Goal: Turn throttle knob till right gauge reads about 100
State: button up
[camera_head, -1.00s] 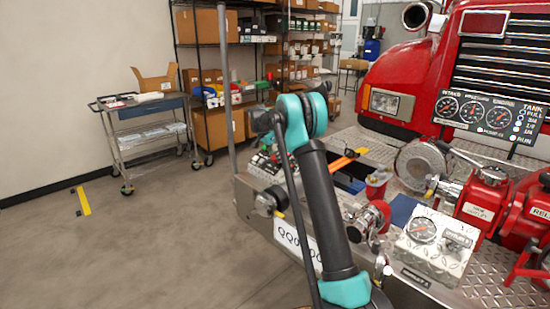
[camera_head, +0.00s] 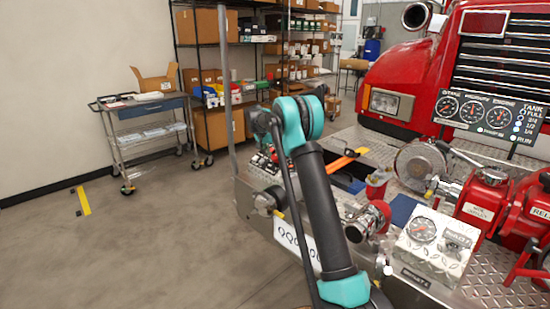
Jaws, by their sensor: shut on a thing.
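The gauge panel (camera_head: 487,122) stands at the upper right in front of the red truck. I cannot pick out the throttle knob for certain. My arm rises through the middle of the view and bends at a teal joint near its top. My gripper does not show, so its hold and its place relative to any knob are hidden.
The metal bumper deck (camera_head: 490,285) fills the lower right, with a silver gauge box (camera_head: 433,246), red valve bodies (camera_head: 484,200) and a round silver cap (camera_head: 418,167). A cart (camera_head: 146,130) and shelves (camera_head: 212,125) stand at the back left. The floor at left is clear.

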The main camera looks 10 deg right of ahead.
jog(key=n, duration=0.5)
jog(key=shift+h, duration=0.4)
jog(key=shift+n, duration=0.3)
jog(key=o, duration=1.2)
jog(key=shift+c, duration=0.2)
jog(key=v, duration=1.2)
